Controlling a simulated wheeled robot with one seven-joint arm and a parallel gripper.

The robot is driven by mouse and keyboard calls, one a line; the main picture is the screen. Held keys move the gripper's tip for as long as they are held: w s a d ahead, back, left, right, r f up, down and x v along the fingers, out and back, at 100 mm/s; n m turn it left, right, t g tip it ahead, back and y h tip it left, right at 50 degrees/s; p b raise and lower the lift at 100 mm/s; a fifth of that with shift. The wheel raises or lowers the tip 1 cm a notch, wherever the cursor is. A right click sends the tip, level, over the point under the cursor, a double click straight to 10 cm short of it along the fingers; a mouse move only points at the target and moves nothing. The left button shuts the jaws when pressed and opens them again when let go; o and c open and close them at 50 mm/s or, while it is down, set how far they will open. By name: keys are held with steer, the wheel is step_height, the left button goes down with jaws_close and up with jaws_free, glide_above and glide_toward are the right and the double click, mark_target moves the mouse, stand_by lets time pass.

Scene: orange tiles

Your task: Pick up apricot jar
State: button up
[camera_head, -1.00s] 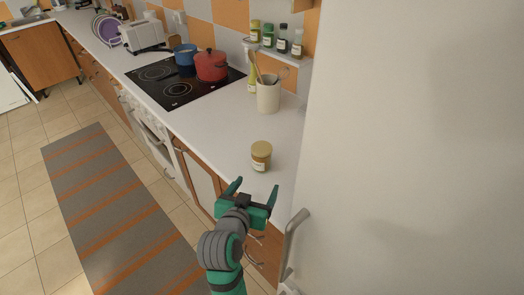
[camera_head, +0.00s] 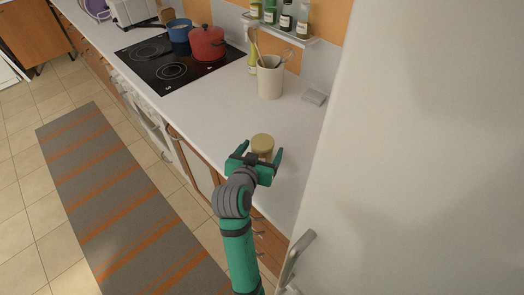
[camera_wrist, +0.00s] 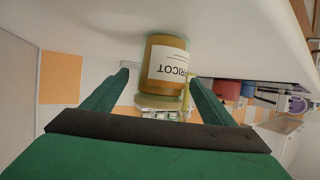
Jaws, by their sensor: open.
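The apricot jar (camera_head: 262,144) has a tan lid and stands on the white counter near its front edge. In the wrist view the jar (camera_wrist: 165,68) appears upside down, with a white label reading "RICOT" and an orange-brown body. My gripper (camera_head: 260,156) is open at the front side of the jar, with its green fingers pointing toward it. In the wrist view the jar lies between the fingertips, closer to the right one. I cannot tell whether a finger touches it. In the head view the gripper hides the jar's lower part.
A cream utensil crock (camera_head: 270,80) stands farther back on the counter (camera_head: 222,110). A red pot (camera_head: 207,42) and a blue pot (camera_head: 179,30) sit on the black hob. A large white surface with a handle (camera_head: 297,256) closes off the right side. The counter left of the jar is clear.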

steer(key=shift+x, duration=2.65)
steer(key=shift+c, duration=0.6)
steer(key=c, duration=1.3)
steer(key=shift+r, duration=0.1)
steer(key=shift+c, duration=0.2)
